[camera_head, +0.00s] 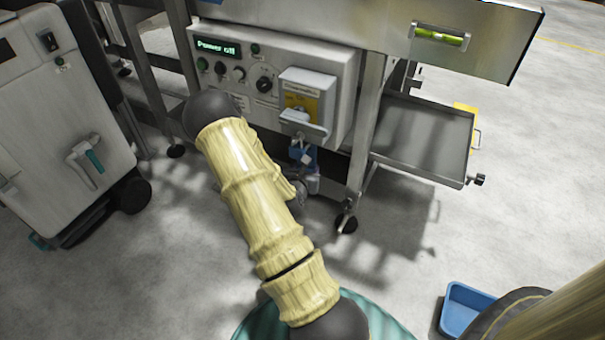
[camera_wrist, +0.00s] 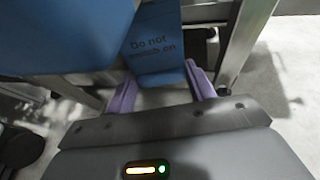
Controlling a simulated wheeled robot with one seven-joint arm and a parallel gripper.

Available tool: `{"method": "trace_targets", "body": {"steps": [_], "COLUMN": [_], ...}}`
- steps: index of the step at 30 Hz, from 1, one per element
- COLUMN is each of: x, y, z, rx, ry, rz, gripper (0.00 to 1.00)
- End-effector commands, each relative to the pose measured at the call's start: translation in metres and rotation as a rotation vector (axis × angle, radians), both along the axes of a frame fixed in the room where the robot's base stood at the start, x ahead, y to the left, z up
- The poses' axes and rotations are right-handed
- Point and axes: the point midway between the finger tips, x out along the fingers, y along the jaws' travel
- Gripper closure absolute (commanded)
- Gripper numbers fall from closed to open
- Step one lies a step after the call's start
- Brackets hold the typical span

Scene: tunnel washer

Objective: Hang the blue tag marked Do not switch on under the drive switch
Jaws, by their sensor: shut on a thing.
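The drive switch (camera_head: 302,102) is on the right of the control panel, with a yellow plate and a grey handle. A small blue padlock (camera_head: 296,152) hangs just below its handle. The blue tag (camera_wrist: 155,45), with "Do not switch on" partly readable, is held between the purple fingers of my gripper (camera_wrist: 160,76). In the head view the tag (camera_head: 312,160) shows as a blue patch under the switch; my arm hides most of the gripper there. I cannot tell whether the tag touches the padlock or switch.
The control panel (camera_head: 222,75) shows "Power off". A large blue shape (camera_wrist: 65,35) fills the wrist view's upper left. A machine leg (camera_head: 365,140) and an open metal tray (camera_head: 425,135) stand right of the switch. A blue bin (camera_head: 462,308) is at lower right.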

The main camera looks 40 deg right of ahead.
Motion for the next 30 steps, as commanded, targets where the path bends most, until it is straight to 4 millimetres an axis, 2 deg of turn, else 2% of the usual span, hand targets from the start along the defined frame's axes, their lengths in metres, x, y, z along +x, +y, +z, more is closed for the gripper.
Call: {"method": "trace_targets", "body": {"steps": [12, 30], "x": [0.0037, 0.0038], "y": [-0.0087, -0.0091], "z": [-0.0123, -0.0131], "rx": [-0.001, -0.001], "ry": [0.001, 0.001], "rz": [0.001, 0.000], "gripper": [0.68, 0.68]}}
